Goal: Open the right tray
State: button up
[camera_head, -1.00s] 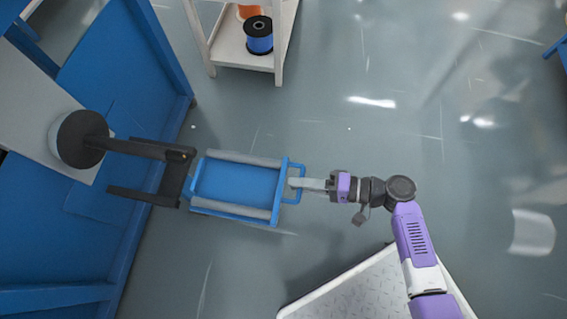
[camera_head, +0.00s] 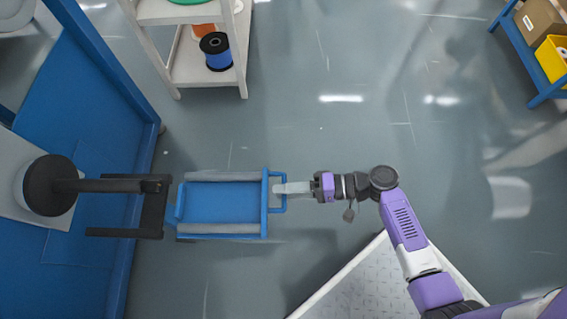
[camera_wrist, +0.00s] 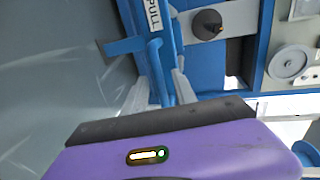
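The tray is blue with grey side rails. It sticks out from the blue machine at left, and its bare blue floor (camera_head: 222,203) shows in the head view. Its blue loop handle (camera_head: 284,192) is at the right end. My gripper (camera_head: 280,188) reaches it from the right. In the wrist view the handle bar (camera_wrist: 161,70) runs between the two pale fingers of my gripper (camera_wrist: 163,78), which look closed around it. A white "PULL" label (camera_wrist: 152,14) is on the tray front. The finger bases are hidden behind my gripper's body.
A black forked bracket (camera_head: 153,208) stands at the tray's left end, against the blue machine (camera_head: 75,95). A white shelf (camera_head: 165,15) with spools is at the top. A blue rack (camera_head: 540,75) with boxes is at the top right. The floor between is clear.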

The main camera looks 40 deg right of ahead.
jog(key=p+v, duration=0.1)
jog(key=v, duration=0.6)
jog(key=shift+p, duration=0.4)
